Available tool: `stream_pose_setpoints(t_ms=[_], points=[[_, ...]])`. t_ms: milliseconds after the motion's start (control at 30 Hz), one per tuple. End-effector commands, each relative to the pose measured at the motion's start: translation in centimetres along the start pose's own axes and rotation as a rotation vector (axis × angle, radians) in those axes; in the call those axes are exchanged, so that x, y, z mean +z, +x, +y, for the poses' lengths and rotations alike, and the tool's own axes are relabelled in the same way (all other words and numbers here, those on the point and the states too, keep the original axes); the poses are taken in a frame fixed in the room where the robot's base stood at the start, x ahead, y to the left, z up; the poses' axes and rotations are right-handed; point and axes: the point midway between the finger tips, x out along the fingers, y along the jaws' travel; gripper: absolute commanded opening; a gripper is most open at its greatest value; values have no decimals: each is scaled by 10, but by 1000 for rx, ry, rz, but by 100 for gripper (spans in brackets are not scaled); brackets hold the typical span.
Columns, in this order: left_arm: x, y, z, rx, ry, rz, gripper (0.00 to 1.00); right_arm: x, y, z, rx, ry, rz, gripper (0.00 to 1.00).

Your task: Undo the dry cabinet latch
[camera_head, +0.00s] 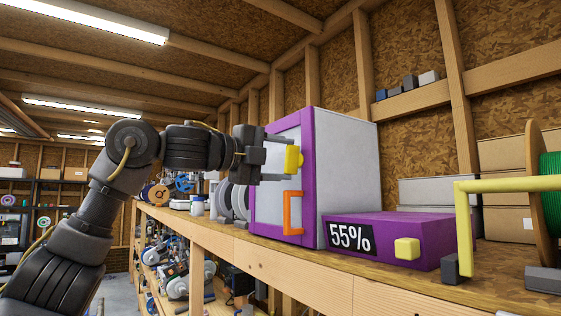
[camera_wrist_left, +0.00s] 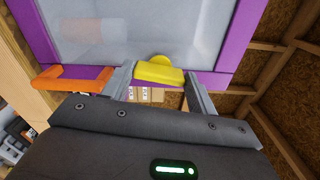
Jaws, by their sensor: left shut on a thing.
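The dry cabinet (camera_head: 345,170) is a pale grey box with a purple-framed front, standing on the wooden shelf. Its yellow latch (camera_head: 292,159) is on the edge of the front, above an orange handle (camera_head: 292,213). My left gripper (camera_head: 284,159) is at the latch, shut on it. In the left wrist view the yellow latch (camera_wrist_left: 158,72) lies between the two grey fingers, and its bar is slightly tilted. The orange handle (camera_wrist_left: 72,76) is to the left there. The cabinet door looks closed. My right gripper is not in view.
A purple box (camera_head: 400,225) with a "55%" display and a yellow knob stands right of the cabinet. A yellow bar frame (camera_head: 465,220) and a spool (camera_head: 545,175) are farther right. White spools (camera_head: 230,200) stand left of the cabinet. The shelf edge (camera_head: 290,270) runs below.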

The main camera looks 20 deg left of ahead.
Motion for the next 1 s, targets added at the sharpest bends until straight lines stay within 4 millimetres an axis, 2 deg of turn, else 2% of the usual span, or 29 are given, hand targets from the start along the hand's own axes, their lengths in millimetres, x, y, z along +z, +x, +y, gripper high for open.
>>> stream_pose_setpoints(t_ms=[333,933,967,1000], points=[[0,0,0,-2,-152,0,35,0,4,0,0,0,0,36],[0,0,0,-2,-184,-1,35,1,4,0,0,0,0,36],[0,0,0,-2,-184,-1,62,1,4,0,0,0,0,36],[0,0,0,-1,-184,-1,67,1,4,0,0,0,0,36]])
